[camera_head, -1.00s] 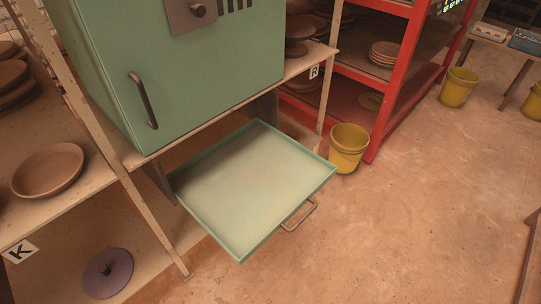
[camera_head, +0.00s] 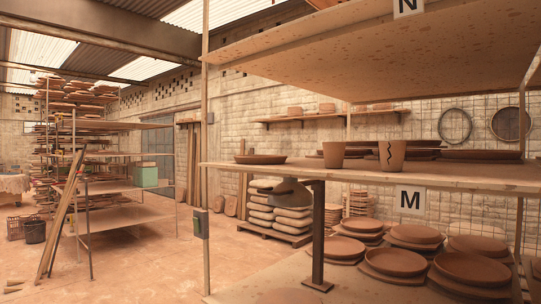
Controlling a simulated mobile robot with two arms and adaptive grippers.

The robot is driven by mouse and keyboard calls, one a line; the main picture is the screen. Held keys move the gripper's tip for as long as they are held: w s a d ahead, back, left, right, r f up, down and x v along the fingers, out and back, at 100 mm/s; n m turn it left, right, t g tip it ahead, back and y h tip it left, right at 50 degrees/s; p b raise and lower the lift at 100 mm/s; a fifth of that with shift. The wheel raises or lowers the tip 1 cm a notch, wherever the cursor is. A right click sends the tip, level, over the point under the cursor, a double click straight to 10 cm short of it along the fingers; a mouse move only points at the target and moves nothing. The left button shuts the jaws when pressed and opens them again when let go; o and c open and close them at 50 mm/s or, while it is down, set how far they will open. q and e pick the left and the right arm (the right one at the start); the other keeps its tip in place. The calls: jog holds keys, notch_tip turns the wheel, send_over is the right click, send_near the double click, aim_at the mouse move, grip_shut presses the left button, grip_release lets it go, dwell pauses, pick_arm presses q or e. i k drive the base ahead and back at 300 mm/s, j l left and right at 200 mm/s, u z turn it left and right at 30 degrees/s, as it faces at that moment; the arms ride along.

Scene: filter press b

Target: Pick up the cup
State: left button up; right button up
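Two terracotta cups stand upright side by side near the front edge of the shelf (camera_head: 260,174) above the sign M. The left one is a plain cup (camera_head: 334,155). The right one is a cup with a dark wavy line (camera_head: 392,157) on its side. A gap separates them. Neither of my grippers shows in this view, so nothing is seen touching the cups.
A shallow dish (camera_head: 261,159) stands left of the cups, and plates (camera_head: 482,155) lie behind and right. The shelf marked N (camera_head: 440,60) hangs above. A post (camera_head: 206,240) marks the shelf's left end. Stacked plates (camera_head: 396,262) fill the lower shelf. Open floor (camera_head: 150,270) lies left.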

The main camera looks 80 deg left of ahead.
aim_at(334, 152)
jog(key=u, duration=1.95)
jog(key=i+j, duration=0.1)
jog(key=j+z, duration=0.05)
jog(key=j, duration=0.05)
